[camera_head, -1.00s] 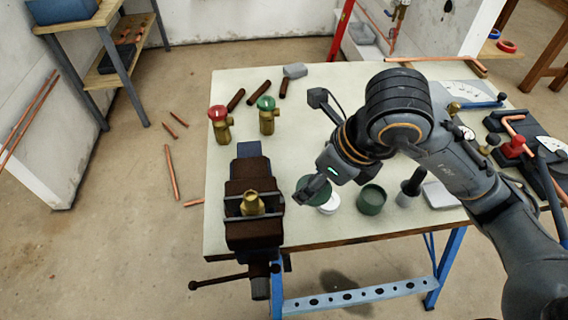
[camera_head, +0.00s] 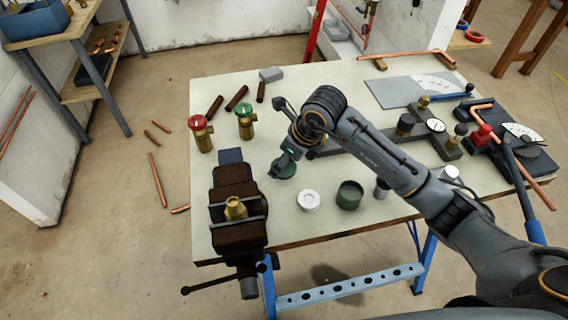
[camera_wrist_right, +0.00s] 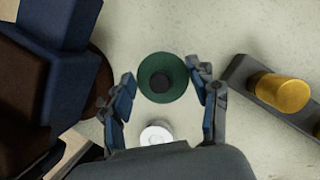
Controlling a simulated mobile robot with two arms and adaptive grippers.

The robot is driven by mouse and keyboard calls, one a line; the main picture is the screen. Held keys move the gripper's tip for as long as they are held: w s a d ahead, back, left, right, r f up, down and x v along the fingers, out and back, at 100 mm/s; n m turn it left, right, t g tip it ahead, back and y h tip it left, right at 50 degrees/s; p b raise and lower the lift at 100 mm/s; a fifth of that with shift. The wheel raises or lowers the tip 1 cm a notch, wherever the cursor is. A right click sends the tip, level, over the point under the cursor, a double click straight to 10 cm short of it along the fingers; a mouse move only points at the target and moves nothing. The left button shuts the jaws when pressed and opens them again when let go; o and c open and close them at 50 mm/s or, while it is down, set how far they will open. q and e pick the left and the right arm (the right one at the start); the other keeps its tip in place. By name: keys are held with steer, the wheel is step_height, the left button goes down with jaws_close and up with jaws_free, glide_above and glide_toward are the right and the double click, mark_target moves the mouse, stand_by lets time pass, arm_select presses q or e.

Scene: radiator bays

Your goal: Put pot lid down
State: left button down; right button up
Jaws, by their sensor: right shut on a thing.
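The pot lid is a dark green disc (camera_head: 284,168) with a black knob, near the table's middle, just right of the vise. My right gripper (camera_head: 281,171) is over it and partly covers it. In the right wrist view the lid (camera_wrist_right: 158,92) sits between the fingertips of my right gripper (camera_wrist_right: 162,82), which is shut on it. I cannot tell whether the lid touches the table. A green open pot (camera_head: 349,195) stands to the right, and a white round piece (camera_head: 308,201) lies between it and the lid. My left gripper is not in view.
The vise (camera_head: 237,209) stands close on the left. Valves with a red knob (camera_head: 199,123) and a green knob (camera_head: 244,110) stand behind it. A grey bar tool with brass parts (camera_head: 425,125) is at the right.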

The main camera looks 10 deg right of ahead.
step_height(320, 180, down, 2)
steer(key=shift+s+f+p, duration=0.1)
steer(key=shift+p, duration=0.25)
steer(key=shift+f+b, duration=0.25)
steer(key=shift+b, duration=0.1)
steer(key=o, duration=1)
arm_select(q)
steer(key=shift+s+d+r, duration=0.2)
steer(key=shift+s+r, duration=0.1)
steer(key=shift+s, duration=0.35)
arm_select(e)
steer(key=shift+o, duration=0.2)
steer(key=shift+r, duration=0.1)
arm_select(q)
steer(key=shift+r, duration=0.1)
arm_select(e)
steer(key=shift+r, duration=0.1)
steer(key=shift+r, duration=0.2)
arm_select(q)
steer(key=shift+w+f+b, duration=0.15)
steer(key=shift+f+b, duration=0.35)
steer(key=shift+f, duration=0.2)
arm_select(e)
steer(key=v, duration=1.1)
steer(key=shift+r, duration=0.35)
